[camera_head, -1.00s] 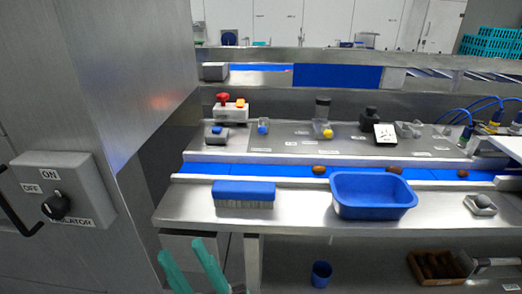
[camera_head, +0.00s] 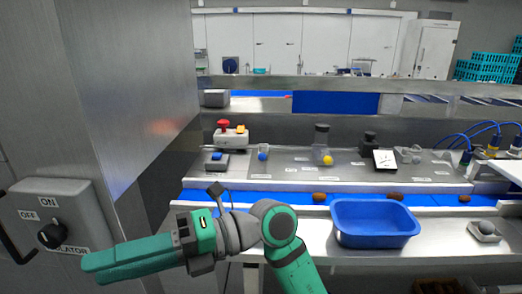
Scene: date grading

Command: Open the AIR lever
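No label reading AIR is legible in view. A yellow knob (camera_head: 328,160) on a small clear-and-dark fitting and a blue knob (camera_head: 263,157) stand on the grey panel behind the belt; I cannot tell whether either is the AIR lever. My gripper (camera_head: 92,268) reaches across the lower left, its long green fingers pointing left. The fingers overlap in this view, so the gap between them is not clear. Nothing shows held. The tips are in front of the lower right of the isolator box, well apart from the panel.
The isolator box (camera_head: 84,200) with its black knob (camera_head: 52,235) is on the steel column at left. A red button (camera_head: 223,125) stands on the panel. A blue tub (camera_head: 375,240) sits on the front ledge; several brown dates lie along the blue belt (camera_head: 345,198).

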